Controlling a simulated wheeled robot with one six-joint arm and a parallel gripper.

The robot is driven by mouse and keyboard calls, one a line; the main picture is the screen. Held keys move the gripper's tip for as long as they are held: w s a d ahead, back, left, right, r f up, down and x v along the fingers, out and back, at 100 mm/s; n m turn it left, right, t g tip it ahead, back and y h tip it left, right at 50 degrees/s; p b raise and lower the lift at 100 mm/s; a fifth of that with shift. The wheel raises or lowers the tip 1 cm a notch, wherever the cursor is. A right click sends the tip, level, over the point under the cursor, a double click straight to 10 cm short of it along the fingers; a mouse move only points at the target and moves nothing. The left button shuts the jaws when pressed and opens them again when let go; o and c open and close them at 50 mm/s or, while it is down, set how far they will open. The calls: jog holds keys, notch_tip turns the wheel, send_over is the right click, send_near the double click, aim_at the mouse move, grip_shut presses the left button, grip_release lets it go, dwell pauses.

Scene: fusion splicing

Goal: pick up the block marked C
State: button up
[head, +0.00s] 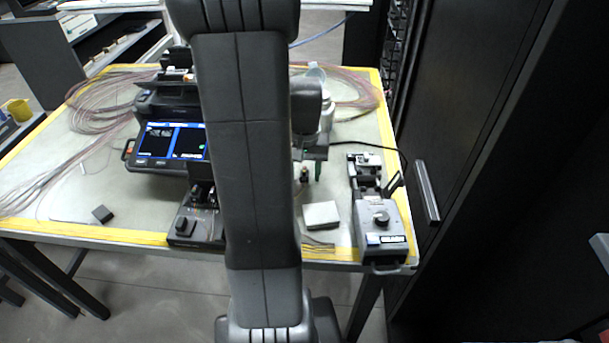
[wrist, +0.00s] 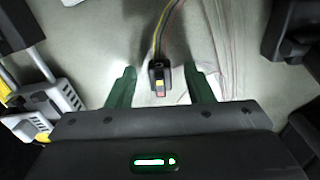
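No letter C is readable on any block in either view. A pale flat block (head: 321,215) lies near the table's front edge, right of my arm in the head view. A small dark block (head: 102,214) lies at the table's front left. My gripper (head: 312,170) is partly hidden behind my arm, above the table and beyond the pale block. In the wrist view, its two green fingers (wrist: 162,87) are spread apart.
A splicer with a lit screen (head: 171,143) stands left of my arm. A grey device with a knob (head: 382,225) stands at the table's front right. Loose fibre coils (head: 98,98) lie at the back left. A dark cabinet (head: 480,130) borders the right side.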

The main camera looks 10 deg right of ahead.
grip_shut()
